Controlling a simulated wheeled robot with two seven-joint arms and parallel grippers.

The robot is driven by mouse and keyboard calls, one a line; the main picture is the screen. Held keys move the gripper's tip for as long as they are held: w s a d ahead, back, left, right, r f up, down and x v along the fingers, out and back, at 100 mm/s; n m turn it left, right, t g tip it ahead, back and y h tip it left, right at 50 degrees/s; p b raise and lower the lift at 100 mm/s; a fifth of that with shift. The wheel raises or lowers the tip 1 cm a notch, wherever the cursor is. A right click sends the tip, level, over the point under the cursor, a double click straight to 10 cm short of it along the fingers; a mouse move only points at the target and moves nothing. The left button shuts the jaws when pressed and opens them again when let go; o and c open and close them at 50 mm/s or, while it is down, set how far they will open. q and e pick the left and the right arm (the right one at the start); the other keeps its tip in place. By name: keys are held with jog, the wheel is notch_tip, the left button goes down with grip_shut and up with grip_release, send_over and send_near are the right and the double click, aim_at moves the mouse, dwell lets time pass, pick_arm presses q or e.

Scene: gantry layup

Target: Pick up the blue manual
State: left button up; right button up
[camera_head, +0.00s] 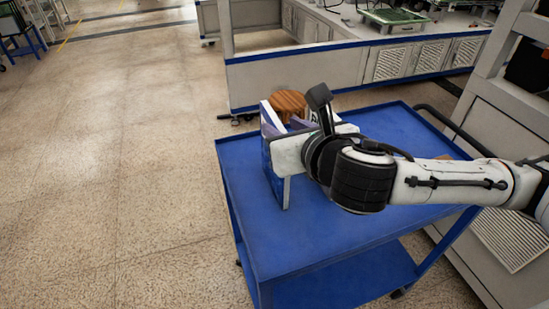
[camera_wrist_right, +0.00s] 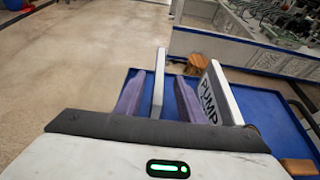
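The blue manual (camera_head: 287,192) stands upright at the left side of the blue cart top, its pale edge facing me. In the right wrist view its thin white edge (camera_wrist_right: 158,80) rises between my fingers. My right gripper (camera_head: 284,119) reaches in from the right, its palm hiding part of the manual. In the right wrist view my right gripper (camera_wrist_right: 160,95) is open, one finger on each side of the manual, with visible gaps. A white manual marked "PUMP" (camera_wrist_right: 211,96) stands just right of the right finger. My left gripper is not in view.
The blue cart (camera_head: 310,230) has a lower shelf and a dark handle at right. A round brown wooden object (camera_head: 289,102) is beyond it. A brown item (camera_wrist_right: 299,167) lies on the cart at right. A grey machine (camera_head: 500,110) stands right; open floor lies left.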

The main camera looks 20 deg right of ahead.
aim_at(277, 121)
jog(key=x, duration=0.5)
jog(key=shift+w+r, duration=0.15)
jog(key=shift+w, duration=0.05)
jog(key=shift+c, duration=0.4)
grip_shut()
jog(key=shift+r, duration=0.1)
dwell(0.6)
